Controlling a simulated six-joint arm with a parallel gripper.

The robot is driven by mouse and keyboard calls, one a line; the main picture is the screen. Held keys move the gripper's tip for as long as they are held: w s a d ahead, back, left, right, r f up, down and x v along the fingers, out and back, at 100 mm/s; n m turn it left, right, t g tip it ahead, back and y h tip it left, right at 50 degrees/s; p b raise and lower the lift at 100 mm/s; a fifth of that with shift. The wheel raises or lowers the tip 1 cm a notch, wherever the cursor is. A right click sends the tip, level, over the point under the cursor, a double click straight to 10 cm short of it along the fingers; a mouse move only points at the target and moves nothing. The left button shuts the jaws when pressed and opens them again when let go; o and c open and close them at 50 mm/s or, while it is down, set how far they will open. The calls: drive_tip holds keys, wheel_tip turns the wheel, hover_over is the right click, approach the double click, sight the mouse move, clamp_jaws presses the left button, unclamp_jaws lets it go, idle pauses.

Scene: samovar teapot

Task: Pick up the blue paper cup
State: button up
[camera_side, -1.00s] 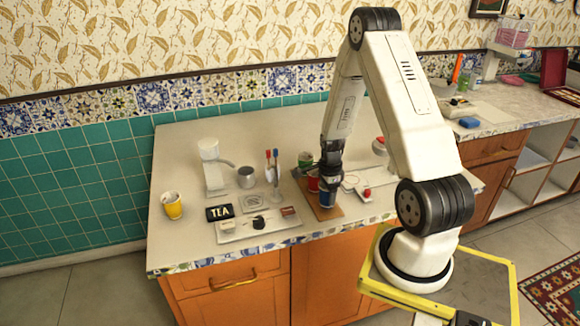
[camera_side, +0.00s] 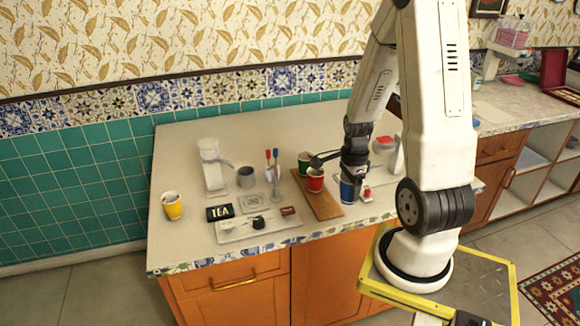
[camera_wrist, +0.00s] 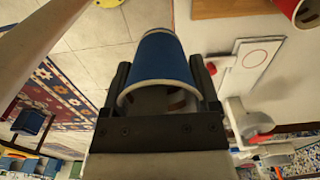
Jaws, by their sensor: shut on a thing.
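The blue paper cup (camera_side: 347,191) is in my gripper (camera_side: 352,178) near the right front edge of the counter. In the wrist view the blue cup (camera_wrist: 162,62) sits between the two dark fingers of my gripper (camera_wrist: 162,85), which are shut on its sides. Its white rim faces the wrist camera. In the side view its upper part is hidden by my gripper. I cannot tell whether its base is clear of the counter.
A red cup (camera_side: 315,181) and a green cup (camera_side: 304,162) stand on a brown board (camera_side: 325,208) left of my gripper. A yellow cup (camera_side: 172,206), a TEA sign (camera_side: 219,212) and a tray (camera_side: 282,224) are farther left. A red-tipped white item (camera_wrist: 242,124) lies close by.

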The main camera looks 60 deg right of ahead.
drive_tip(key=shift+s+a+r, duration=0.45)
drive_tip(key=shift+s+a, duration=0.2)
drive_tip(key=shift+s, duration=0.2)
drive_tip(key=shift+s+a+r, duration=0.45)
drive_tip(key=shift+s+a, duration=0.15)
drive_tip(key=shift+s, duration=0.2)
drive_tip(key=shift+w, duration=0.1)
